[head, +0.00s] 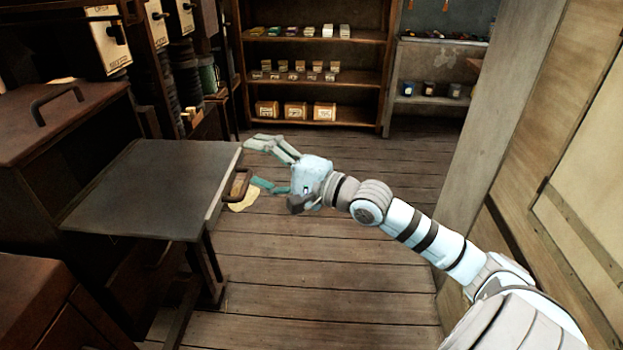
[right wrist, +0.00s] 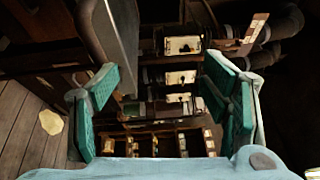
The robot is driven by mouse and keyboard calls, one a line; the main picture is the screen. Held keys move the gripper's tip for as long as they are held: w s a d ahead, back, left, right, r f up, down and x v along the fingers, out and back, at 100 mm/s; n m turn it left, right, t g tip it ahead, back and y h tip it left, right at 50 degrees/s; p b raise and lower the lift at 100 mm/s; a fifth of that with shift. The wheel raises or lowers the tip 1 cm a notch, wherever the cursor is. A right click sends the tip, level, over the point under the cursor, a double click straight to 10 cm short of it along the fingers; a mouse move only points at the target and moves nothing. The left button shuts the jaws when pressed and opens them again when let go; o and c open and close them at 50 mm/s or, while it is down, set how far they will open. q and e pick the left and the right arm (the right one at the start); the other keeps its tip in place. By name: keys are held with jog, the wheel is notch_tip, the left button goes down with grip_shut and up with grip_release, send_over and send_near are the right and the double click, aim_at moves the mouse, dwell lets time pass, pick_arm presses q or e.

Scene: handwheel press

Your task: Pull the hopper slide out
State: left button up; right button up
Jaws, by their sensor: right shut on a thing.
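The hopper slide (head: 150,185) is a flat grey plate that sticks out to the right from the dark cabinet. A brown bar handle (head: 238,190) is on its right edge. My right gripper (head: 262,166) is at this handle, its fingers pointing left. In the right wrist view, the green-padded fingers of this gripper (right wrist: 165,100) stand to either side, and the curved handle (right wrist: 88,35) runs by the left finger. The exact contact is hidden. My left gripper is not in view.
The dark cabinet (head: 60,115) has a lid handle on top. A shelf unit (head: 315,90) with small boxes stands at the back. A wooden partition (head: 500,140) stands on the right. A yellow patch (head: 245,200) shows below the handle.

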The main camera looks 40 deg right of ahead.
jog(key=s, duration=0.1)
jog(key=s+r+p, duration=0.1)
jog(key=s, duration=0.1)
jog(key=shift+s+d+p, duration=0.1)
jog(key=shift+s+p, duration=0.1)
jog(key=shift+p, duration=0.1)
jog(key=c, duration=0.4)
pick_arm(q)
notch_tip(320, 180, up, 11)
jog(key=p, duration=0.8)
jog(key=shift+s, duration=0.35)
pick_arm(e)
jog(key=s+d+f, duration=0.1)
jog(key=s, duration=0.2)
jog(key=s+d+f, duration=0.1)
jog(key=s, duration=0.2)
jog(key=s+d+f, duration=0.1)
jog(key=s+d, duration=0.1)
jog(key=s, duration=0.1)
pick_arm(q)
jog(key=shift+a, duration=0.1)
